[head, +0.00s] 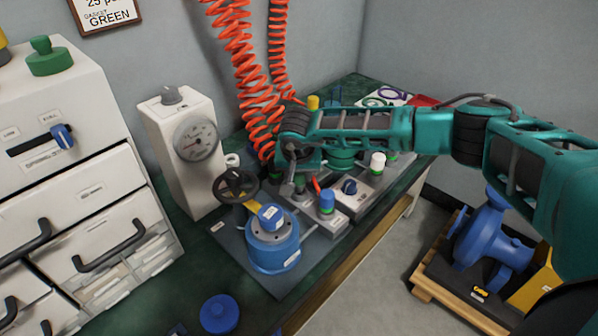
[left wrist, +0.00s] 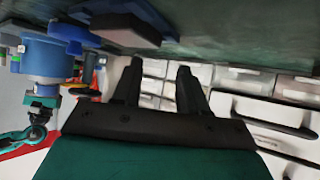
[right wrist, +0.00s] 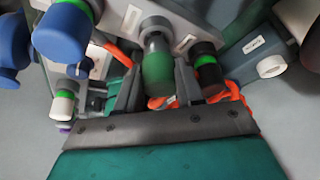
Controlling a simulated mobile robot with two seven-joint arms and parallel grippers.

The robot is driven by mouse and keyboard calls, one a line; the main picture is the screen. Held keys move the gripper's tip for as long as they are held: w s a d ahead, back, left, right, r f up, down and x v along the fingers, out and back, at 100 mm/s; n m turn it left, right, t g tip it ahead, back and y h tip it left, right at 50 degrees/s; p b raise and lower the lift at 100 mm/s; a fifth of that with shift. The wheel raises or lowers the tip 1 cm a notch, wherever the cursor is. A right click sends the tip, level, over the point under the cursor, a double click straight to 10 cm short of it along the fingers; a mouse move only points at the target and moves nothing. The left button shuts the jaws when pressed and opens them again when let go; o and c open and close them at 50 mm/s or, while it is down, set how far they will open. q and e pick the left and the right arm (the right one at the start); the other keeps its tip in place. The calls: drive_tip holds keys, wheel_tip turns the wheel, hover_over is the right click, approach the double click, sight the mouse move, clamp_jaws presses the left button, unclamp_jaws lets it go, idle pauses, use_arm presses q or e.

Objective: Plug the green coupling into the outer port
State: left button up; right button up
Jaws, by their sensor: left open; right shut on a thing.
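My right gripper (right wrist: 158,78) is shut on the green coupling (right wrist: 157,66), which stands between its fingers in the right wrist view. The coupling's far end lies at a grey round port (right wrist: 155,24) on a pale block; I cannot tell whether it is seated or just in front of it, nor whether this is the outer port. In the head view my right gripper (head: 293,184) points down over the bench fixtures, and my wrist hides much of it and the coupling. My left gripper (left wrist: 161,86) is open and empty, with the drawers behind it.
A blue-topped coupling (head: 327,203) and a white one (head: 377,163) stand near my right gripper. A dark coupling (right wrist: 207,70) is close beside the green one. Orange coiled hoses (head: 250,70) hang behind. A blue vessel (head: 272,250) with a handwheel (head: 236,185) stands in front.

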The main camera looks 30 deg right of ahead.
use_arm(q)
drive_tip(key=shift+f+b, duration=0.55)
drive_tip(key=shift+f, duration=0.05)
use_arm(e)
drive_tip(key=shift+f, duration=0.7)
use_arm(q)
drive_tip(key=shift+w+d+r, duration=0.1)
use_arm(e)
drive_tip(key=o, duration=1.2)
use_arm(q)
wheel_tip(320, 180, up, 2)
drive_tip(key=p, duration=0.2)
drive_tip(key=shift+r+p, duration=0.25)
drive_tip(key=shift+p, duration=0.05)
use_arm(e)
drive_tip(key=v, duration=1.3)
